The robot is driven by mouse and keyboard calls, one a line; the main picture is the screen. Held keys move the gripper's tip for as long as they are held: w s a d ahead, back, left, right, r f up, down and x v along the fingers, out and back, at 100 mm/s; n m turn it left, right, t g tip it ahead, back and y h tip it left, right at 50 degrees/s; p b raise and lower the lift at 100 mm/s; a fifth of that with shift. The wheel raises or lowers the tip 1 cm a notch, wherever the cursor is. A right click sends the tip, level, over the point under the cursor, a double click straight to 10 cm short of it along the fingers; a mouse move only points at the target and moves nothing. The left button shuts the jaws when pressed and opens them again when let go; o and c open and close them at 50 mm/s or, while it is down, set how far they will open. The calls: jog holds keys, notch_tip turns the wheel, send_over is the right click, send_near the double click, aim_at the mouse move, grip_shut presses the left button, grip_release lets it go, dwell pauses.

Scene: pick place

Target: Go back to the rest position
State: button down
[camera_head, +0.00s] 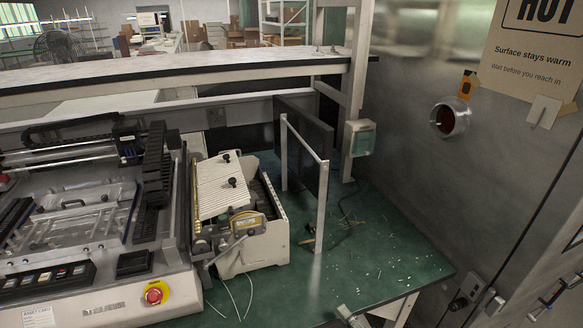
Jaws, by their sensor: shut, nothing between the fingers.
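I cannot make out my gripper or arm anywhere in the head view, so its pose relative to the bench is hidden from me. The view looks over a green-topped bench (390,262) with machines on its left part. No object of the task stands out in the picture.
A large grey machine (95,290) with a red button (154,294) fills the left. A cream device (255,247) stands beside it, then a dark panel (308,150). A metal wall with a "HOT" sign (535,45) rises at right. The bench's right part is mostly clear, with small scraps.

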jog(key=s+d+f+n+g+h, duration=0.1)
jog(key=s+f+h, duration=0.25)
jog(key=s, duration=0.75)
jog(key=s+d+f+n+h, duration=0.25)
jog(key=s+f, duration=0.25)
jog(key=s, duration=0.6)
jog(key=s+r+n+h, duration=0.1)
jog(key=s+r+n, duration=0.3)
jog(key=s+r, duration=0.4)
jog(key=s+d+r+n+h, duration=0.1)
jog(key=s+r+n, duration=0.3)
jog(key=s+r, duration=0.4)
jog(key=s+h, duration=0.1)
jog(key=s, duration=0.3)
jog(key=shift+s+t, duration=0.3)
jog(key=shift+t, duration=0.1)
jog(key=shift+w, duration=0.1)
